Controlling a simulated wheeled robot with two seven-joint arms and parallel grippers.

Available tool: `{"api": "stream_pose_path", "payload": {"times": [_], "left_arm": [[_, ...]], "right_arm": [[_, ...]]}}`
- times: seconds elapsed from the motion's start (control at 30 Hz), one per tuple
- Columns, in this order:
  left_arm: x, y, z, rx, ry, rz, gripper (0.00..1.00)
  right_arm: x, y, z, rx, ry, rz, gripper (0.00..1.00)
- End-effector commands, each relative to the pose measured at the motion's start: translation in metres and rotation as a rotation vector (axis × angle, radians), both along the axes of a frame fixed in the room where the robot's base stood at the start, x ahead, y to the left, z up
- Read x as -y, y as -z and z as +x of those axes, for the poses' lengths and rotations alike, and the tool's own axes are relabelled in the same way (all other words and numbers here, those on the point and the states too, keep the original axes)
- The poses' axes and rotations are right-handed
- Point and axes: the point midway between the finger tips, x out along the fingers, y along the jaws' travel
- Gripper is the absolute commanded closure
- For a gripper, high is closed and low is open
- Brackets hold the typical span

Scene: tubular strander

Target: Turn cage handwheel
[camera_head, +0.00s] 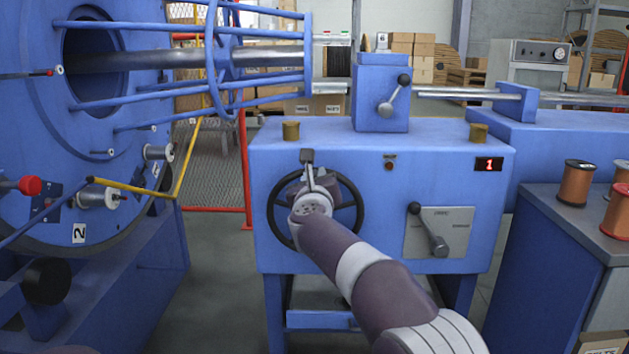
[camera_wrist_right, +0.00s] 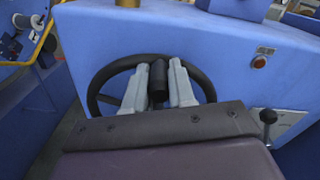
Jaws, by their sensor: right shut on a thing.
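The cage handwheel (camera_head: 359,208) is a black spoked wheel on the front of the blue machine housing, left of its middle. It also shows in the right wrist view (camera_wrist_right: 97,86). My right gripper (camera_head: 309,172) is at the top of the wheel. In the right wrist view my right gripper (camera_wrist_right: 158,78) has its two grey fingers on either side of a black upright knob (camera_wrist_right: 157,77) and is shut on it. The wheel's hub and part of the spokes are hidden behind my gripper and arm. My left gripper is not in view.
A lever on a grey plate (camera_head: 455,218) sits right of the wheel, and a red display (camera_head: 489,165) above it. The large blue cage machine (camera_head: 105,190) with spools stands at left. A cabinet (camera_head: 560,225) with copper spools stands at right. Open floor (camera_head: 215,240) lies between the machines.

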Motion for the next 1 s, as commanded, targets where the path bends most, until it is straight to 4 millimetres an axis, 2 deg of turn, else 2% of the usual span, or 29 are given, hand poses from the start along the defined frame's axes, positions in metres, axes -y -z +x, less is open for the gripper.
{"api": "stream_pose_path", "payload": {"times": [0.17,0.2,0.27,0.53,0.67,0.77,1.0], "left_arm": [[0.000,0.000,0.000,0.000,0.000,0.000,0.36],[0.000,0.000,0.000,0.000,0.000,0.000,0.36],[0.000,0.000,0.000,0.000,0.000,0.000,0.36],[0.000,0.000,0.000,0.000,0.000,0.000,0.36],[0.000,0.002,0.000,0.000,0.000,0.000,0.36],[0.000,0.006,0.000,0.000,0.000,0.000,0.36],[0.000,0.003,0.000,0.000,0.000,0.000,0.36]], "right_arm": [[0.000,0.002,0.000,-0.003,0.002,-0.002,1.00],[0.000,0.002,0.000,-0.004,0.001,-0.002,0.66],[0.000,0.002,0.000,-0.003,0.001,-0.002,0.50],[0.000,0.001,0.000,-0.002,0.001,-0.002,0.50],[-0.001,0.001,-0.008,-0.003,-0.001,-0.003,0.50],[-0.001,0.002,-0.024,0.000,-0.001,-0.003,0.50],[-0.001,0.000,-0.080,-0.002,-0.003,-0.002,0.50]]}}
